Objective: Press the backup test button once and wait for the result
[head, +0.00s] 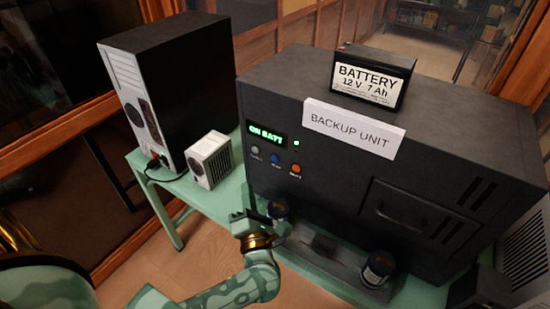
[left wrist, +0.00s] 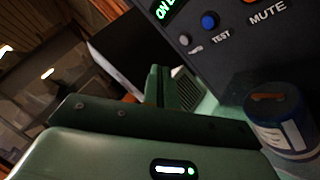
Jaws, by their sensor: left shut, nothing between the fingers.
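The dark backup unit (head: 330,180) stands on the green table. Its display (head: 267,134) glows green and reads "ON BATT", with a lit green lamp beside it. Below are a grey button (head: 255,150), the blue test button (head: 275,158) and an orange mute button (head: 296,168). The left wrist view shows the blue button (left wrist: 209,20) labelled TEST and the orange MUTE button (left wrist: 250,1). My left gripper (head: 256,214) is shut and empty, below the buttons and apart from them. Its fingers show in the left wrist view (left wrist: 157,85). My right gripper is not in view.
A blue-lidded jar (head: 278,208) stands close beside my left gripper; another jar (head: 377,268) is farther right. A battery (head: 368,78) sits on the unit. A small pale box (head: 210,160) and a black computer tower (head: 180,85) stand to the left.

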